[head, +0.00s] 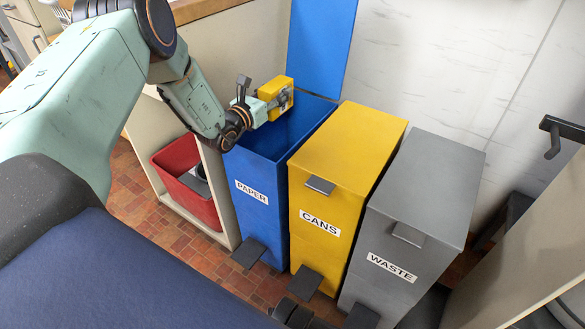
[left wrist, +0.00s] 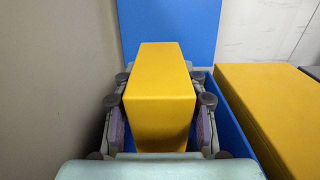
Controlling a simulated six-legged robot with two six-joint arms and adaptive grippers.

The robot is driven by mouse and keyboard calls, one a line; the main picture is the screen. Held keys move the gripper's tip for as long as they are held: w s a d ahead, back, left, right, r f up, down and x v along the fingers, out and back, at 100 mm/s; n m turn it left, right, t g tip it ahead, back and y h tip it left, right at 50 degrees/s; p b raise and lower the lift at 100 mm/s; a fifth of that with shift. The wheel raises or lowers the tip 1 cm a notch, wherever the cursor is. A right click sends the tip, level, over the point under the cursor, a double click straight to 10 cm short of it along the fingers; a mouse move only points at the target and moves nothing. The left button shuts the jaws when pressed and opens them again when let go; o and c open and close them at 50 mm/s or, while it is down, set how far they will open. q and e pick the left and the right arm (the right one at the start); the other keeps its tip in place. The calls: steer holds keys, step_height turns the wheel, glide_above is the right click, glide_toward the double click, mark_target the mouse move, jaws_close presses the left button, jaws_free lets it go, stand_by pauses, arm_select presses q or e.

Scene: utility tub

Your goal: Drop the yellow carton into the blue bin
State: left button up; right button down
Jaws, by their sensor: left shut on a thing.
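The yellow carton (head: 277,92) is in my left gripper (head: 283,99), over the opening of the blue bin. In the left wrist view the carton (left wrist: 160,92) sits between both finger pads of the left gripper (left wrist: 160,115), which is shut on it. The blue bin (head: 258,200) is labelled PAPER, and its lid (head: 322,45) stands raised at the back. The lid also shows behind the carton in the left wrist view (left wrist: 200,25). The carton hides part of the bin's opening.
A closed yellow bin (head: 345,145) marked CANS stands right of the blue bin. A closed grey bin (head: 425,190) marked WASTE stands beyond it. A red container (head: 185,185) sits in a shelf unit at left. A pale wall is behind.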

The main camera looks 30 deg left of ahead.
arm_select(q)
steer(key=shift+f, duration=0.15)
steer(key=o, duration=1.1)
steer(key=shift+s+a, duration=0.15)
steer(key=shift+s, duration=1.85)
steer(key=shift+s+a, duration=0.15)
steer(key=shift+s, duration=1.85)
steer(key=shift+s+a, duration=0.15)
steer(key=shift+s, duration=1.85)
